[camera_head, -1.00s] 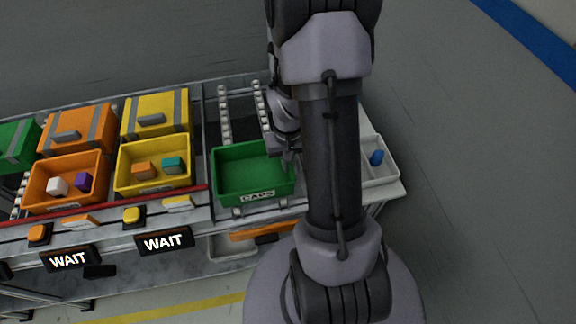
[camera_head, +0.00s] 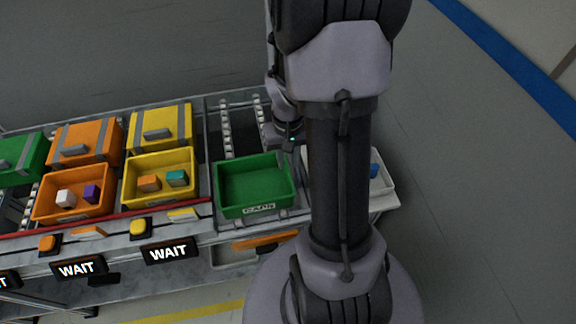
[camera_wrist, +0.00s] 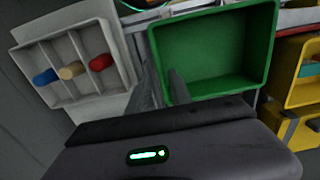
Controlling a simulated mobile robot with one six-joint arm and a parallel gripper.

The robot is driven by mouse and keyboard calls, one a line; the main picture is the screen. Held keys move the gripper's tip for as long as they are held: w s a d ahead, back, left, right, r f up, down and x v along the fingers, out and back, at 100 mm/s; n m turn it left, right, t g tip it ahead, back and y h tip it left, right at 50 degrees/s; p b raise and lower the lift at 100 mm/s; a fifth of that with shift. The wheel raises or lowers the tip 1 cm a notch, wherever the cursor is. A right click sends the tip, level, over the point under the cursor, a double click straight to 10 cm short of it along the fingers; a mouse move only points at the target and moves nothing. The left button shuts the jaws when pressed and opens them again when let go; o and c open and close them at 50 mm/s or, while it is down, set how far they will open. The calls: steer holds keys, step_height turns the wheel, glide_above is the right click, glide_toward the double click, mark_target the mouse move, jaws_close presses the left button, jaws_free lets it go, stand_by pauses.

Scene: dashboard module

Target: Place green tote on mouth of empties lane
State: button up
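The green tote (camera_head: 230,189) is empty and stands upright at the front end of a roller lane (camera_head: 240,128), with its label toward the front. In the wrist view the tote (camera_wrist: 262,45) fills the upper middle. My gripper (camera_wrist: 161,72) is open there, with one finger just outside the tote's side wall and the other over its inside. In the head view my gripper (camera_head: 291,145) is above the tote's back right corner, partly hidden by my arm. Whether a finger touches the rim cannot be told.
A white divided tray (camera_wrist: 119,57) with blue, tan and red pieces stands beside the tote. Yellow (camera_head: 159,193) and orange (camera_head: 73,211) totes with blocks stand to the left, lidded totes behind them. The lane behind the green tote is clear.

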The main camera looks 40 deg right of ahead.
step_height(320, 180, up, 3)
steer(key=shift+f+p, duration=0.1)
steer(key=shift+p, duration=0.2)
steer(key=w+a+r+n+t, duration=0.1)
steer(key=a+r+t, duration=0.2)
steer(key=a+r, duration=0.95)
steer(key=s+a+r+n+t+y, duration=0.1)
steer(key=s+a+r+t+y, duration=0.1)
steer(key=s+a+r, duration=0.6)
steer(key=a, duration=0.3)
steer(key=shift+a+r+t, duration=0.25)
steer(key=shift+t, duration=0.15)
